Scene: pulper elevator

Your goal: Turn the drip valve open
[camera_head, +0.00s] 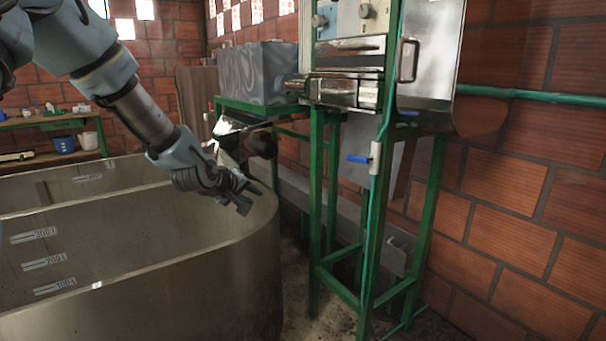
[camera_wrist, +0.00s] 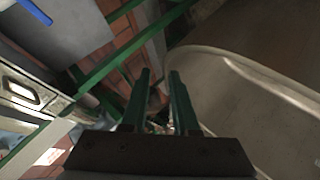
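A small valve with a blue lever handle (camera_head: 358,159) and a pale body (camera_head: 375,157) sits on a thin vertical green pipe at the front of the green metal frame. The lever points left and lies roughly level. My gripper (camera_head: 247,199) is over the rim of the large metal tank, left of the valve and a little lower in the picture, clearly apart from it. In the wrist view its two fingers (camera_wrist: 160,72) stand apart with nothing between them. A blue bar (camera_wrist: 36,11) shows at the top left there; I cannot tell whether it is this lever.
The large metal tank (camera_head: 180,285) fills the lower left, under my arm. The green frame (camera_head: 316,190) carries a shiny metal machine (camera_head: 345,90). A brick wall (camera_head: 500,200) stands at the right. Open space lies between my gripper and the frame.

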